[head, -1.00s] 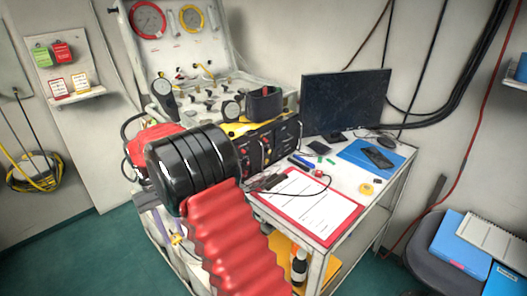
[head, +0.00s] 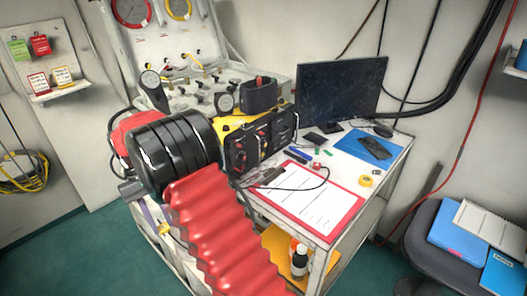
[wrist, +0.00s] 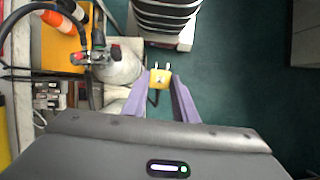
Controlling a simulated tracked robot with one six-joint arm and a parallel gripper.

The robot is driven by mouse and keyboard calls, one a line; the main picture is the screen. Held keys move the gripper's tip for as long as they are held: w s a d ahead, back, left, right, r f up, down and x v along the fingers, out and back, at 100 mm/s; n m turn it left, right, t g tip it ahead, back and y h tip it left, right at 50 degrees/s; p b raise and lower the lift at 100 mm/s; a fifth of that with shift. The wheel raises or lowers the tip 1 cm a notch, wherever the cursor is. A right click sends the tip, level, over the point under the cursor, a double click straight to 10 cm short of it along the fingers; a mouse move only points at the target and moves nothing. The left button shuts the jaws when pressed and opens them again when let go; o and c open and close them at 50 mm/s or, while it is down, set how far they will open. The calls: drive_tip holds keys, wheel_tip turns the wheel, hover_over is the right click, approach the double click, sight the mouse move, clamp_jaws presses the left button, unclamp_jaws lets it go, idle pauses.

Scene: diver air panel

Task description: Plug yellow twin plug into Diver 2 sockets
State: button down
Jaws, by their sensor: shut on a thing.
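The yellow twin plug (wrist: 160,78) is in the wrist view, its two prongs pointing up in the picture and a dark cable below it. The purple fingers of my gripper (wrist: 160,84) are shut on its sides, and it hangs over the green floor. In the head view my arm hides most of the gripper. A black box (head: 262,143) with red and black terminals on its front stands on the cart, right of my arm. Its socket labels are too small to read, so I cannot tell which sockets are Diver 2's. The plug is apart from it.
A gauge panel (head: 183,45) stands behind the box. A monitor (head: 342,92), a red clipboard (head: 308,203) and a blue folder (head: 357,152) are on the cart top. A chair (head: 420,248) stands at right. In the wrist view a grey cylinder (wrist: 118,66) is left of the plug.

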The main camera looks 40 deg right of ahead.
drive_tip(key=s+d+r+m+t, duration=0.2)
drive_tip(key=d+r+m+t, duration=0.1)
drive_tip(key=d+m, duration=0.8)
drive_tip(key=s+d+r+m+t, duration=0.2)
drive_tip(key=d+r+m+t, duration=0.1)
drive_tip(key=d+m, duration=0.9)
drive_tip(key=s+d+r+m+t, duration=0.2)
drive_tip(key=d+r+m, duration=0.3)
drive_tip(key=d+m, duration=0.6)
drive_tip(key=shift+d+m+t, duration=0.4)
drive_tip(key=shift+d+t, duration=0.2)
drive_tip(key=shift+d, duration=0.4)
drive_tip(key=shift+s+d, duration=0.1)
drive_tip(key=shift+w+d, duration=0.5)
drive_tip(key=shift+d, duration=5.1)
drive_tip(key=shift+w+a, duration=0.2)
drive_tip(key=shift+w, duration=1.15)
drive_tip(key=shift+w+a, duration=0.15)
drive_tip(key=shift+w, duration=1.2)
drive_tip(key=shift+w+r, duration=0.15)
drive_tip(key=shift+w, duration=0.4)
